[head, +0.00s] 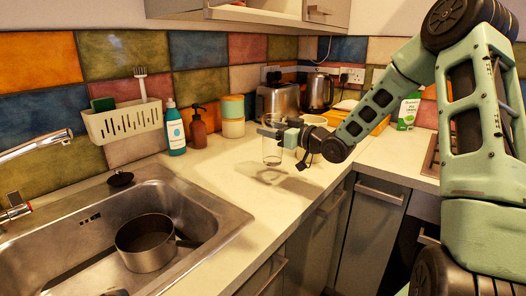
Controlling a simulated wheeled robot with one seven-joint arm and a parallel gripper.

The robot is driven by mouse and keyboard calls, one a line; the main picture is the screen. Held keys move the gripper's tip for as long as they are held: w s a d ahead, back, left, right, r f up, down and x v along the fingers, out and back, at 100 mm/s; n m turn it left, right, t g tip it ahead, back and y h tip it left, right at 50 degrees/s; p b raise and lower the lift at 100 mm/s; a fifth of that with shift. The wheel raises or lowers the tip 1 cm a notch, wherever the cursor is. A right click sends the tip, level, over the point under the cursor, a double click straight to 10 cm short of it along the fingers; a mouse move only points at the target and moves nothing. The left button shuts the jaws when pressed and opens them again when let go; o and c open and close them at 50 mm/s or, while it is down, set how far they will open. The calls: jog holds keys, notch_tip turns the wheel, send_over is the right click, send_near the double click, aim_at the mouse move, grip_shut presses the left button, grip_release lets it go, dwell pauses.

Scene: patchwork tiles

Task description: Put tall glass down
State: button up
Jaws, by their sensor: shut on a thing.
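The tall glass (271,152) is clear and upright in the head view, above the pale worktop between the sink and the back corner. My gripper (276,133) is shut on its upper part, coming in from the right.
The worktop (222,189) below the glass is clear. The sink (90,235) with a pot (146,243) is at left. A toaster (279,99) and kettle (318,92) stand behind.

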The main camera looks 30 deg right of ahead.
aim_at(273, 143)
jog(key=shift+f, duration=2.4)
jog(key=shift+f, duration=0.1)
jog(key=o, duration=1.5)
jog(key=shift+r, duration=0.2)
jog(key=b+v, duration=0.1)
jog(key=v, duration=1.1)
jog(key=shift+f, duration=0.1)
